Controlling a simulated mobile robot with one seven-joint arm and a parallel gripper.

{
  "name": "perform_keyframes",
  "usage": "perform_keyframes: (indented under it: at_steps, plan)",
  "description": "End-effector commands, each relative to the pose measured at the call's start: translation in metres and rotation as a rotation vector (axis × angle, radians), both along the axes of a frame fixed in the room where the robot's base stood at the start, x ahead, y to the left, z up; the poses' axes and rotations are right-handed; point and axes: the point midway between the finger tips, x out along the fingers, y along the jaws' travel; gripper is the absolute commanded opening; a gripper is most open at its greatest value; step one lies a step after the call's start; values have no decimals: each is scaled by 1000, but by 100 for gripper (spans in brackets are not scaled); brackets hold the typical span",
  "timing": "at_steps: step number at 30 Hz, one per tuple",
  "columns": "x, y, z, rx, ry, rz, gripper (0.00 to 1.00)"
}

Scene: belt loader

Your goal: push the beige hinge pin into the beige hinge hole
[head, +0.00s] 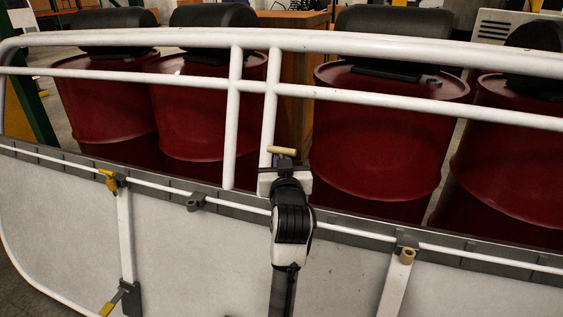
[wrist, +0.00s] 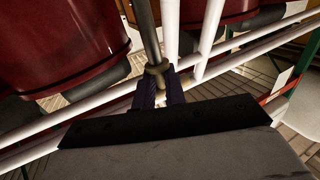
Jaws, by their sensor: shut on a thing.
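The beige hinge pin (head: 281,151) shows at the tip of my gripper (head: 284,167) in the head view, with its beige bar lying crosswise above the fingers. In the wrist view my gripper (wrist: 157,85) is shut on the pin (wrist: 147,32), whose shaft runs up and away between the dark fingers. The beige hinge hole (head: 407,256) is a short beige ring on the grey rail, to the right of and lower than my gripper in the head view. The pin is well apart from the hole. The hole cannot be made out in the wrist view.
A white tube railing (head: 236,115) stands close around and behind my gripper. Dark red drums (head: 375,135) stand beyond it. A yellow hinge piece (head: 108,180) sits on the rail at left, and a grey bracket (head: 195,203) sits between. The light panel (head: 60,220) below is flat.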

Motion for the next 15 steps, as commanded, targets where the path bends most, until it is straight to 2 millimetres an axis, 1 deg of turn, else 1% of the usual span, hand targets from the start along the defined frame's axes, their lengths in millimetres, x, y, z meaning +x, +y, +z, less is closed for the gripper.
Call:
perform_keyframes:
  at_steps: [2, 5, 8, 9, 11, 12, 14, 15]
  plan:
    - [0, -10, -2, -2, 0, -16, 0]
    - [0, -36, -9, -6, 4, -53, 0]
    - [-3, -76, -19, -10, 5, -111, 0]
    - [-5, -95, -24, -12, 5, -138, 0]
    - [-10, -124, -32, -13, 6, -181, 0]
    - [-15, -143, -37, -13, 6, -209, 0]
    - [-23, -171, -45, -15, 7, -252, 0]
    - [-30, -189, -50, -14, 7, -280, 0]
